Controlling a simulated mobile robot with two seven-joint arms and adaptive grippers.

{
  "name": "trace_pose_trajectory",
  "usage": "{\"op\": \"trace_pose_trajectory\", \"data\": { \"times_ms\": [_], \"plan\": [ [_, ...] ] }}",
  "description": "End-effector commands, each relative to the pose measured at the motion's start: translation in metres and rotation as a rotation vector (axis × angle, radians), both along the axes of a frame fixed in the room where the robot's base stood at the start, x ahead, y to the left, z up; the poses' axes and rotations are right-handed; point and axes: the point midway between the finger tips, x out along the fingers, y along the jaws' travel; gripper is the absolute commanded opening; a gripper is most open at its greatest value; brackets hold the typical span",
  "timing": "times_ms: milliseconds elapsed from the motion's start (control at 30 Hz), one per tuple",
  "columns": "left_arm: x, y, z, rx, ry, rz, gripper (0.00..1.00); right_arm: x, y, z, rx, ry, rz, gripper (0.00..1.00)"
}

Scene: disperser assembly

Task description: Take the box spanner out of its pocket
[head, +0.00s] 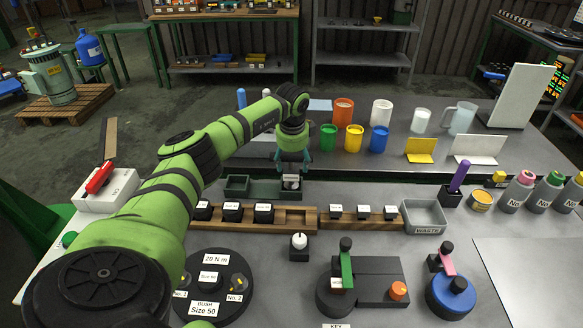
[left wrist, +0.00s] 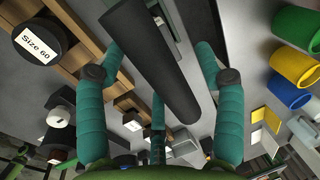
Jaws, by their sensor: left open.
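My left gripper (head: 293,166) points down over the dark green tray (head: 263,188) behind the wooden rack. A small dark piece with a white label, apparently the box spanner (head: 291,184), stands upright below its fingers. In the left wrist view a long dark cylinder, apparently the box spanner (left wrist: 155,60), runs between the spread teal fingers of my left gripper (left wrist: 158,58). The fingers are open around it, with gaps visible at both sides. Its lower end and the pocket around it are hard to make out. My right gripper is in neither view.
A wooden rack (head: 293,219) with labelled black pieces lies just in front of the tray. Coloured cups, including a green one (head: 328,137), stand behind to the right. A grey waste bin (head: 425,215) is right of the rack. A white-topped knob (head: 299,242) stands in front.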

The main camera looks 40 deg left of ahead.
Motion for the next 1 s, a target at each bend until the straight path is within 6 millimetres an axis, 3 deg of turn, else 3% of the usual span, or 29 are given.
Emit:
{"op": "trace_pose_trajectory", "data": {
  "times_ms": [67, 200, 233, 667, 1000],
  "plan": [
    [0.000, 0.000, 0.000, 0.000, 0.000, 0.000, 0.65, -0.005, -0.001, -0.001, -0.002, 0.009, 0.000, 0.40],
    [0.000, 0.000, 0.000, 0.000, 0.000, 0.000, 0.09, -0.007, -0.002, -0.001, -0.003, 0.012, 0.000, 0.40],
    [0.000, 0.000, 0.000, -0.001, 0.001, 0.000, 0.00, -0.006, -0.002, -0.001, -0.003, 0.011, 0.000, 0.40],
    [0.001, 0.000, 0.005, 0.000, -0.003, 0.001, 0.00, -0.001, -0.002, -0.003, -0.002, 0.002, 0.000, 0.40],
    [0.005, -0.006, 0.044, -0.002, -0.009, -0.004, 0.00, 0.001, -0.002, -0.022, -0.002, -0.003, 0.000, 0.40]
  ]
}}
